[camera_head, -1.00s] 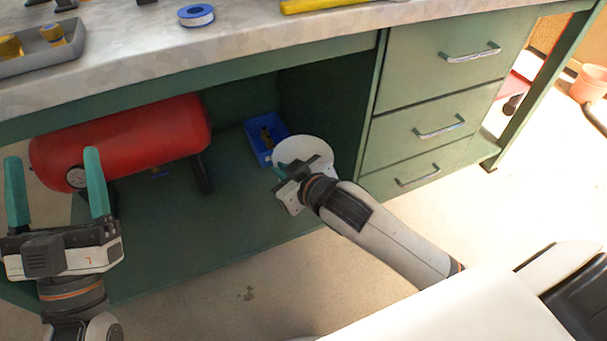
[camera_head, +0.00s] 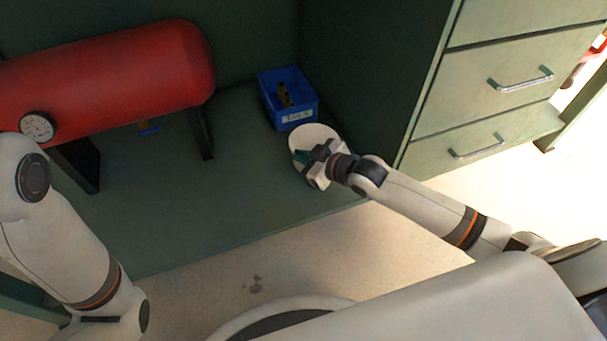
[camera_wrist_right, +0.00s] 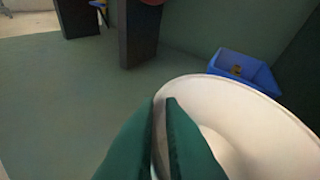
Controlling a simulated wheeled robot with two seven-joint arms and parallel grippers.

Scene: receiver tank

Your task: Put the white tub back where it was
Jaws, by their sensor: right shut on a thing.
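The white tub (camera_head: 313,135) is at the right end of the green lower shelf (camera_head: 240,205), just in front of a blue bin. My right gripper (camera_head: 303,158) is shut on the tub's near-left rim. In the right wrist view the green fingers (camera_wrist_right: 166,125) pinch the wall of the tub (camera_wrist_right: 240,110), which looks empty where I can see in. The tub is at or very near shelf height; its base is hidden, so I cannot tell whether it touches. My left arm shows at the left, but its gripper is out of view.
The blue bin (camera_head: 287,98) holds brass-coloured parts and stands close behind the tub. A red tank (camera_head: 120,75) with a gauge (camera_head: 38,127) stands on dark legs at the left. A green drawer cabinet (camera_head: 500,110) bounds the right side. The shelf between tank and tub is clear.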

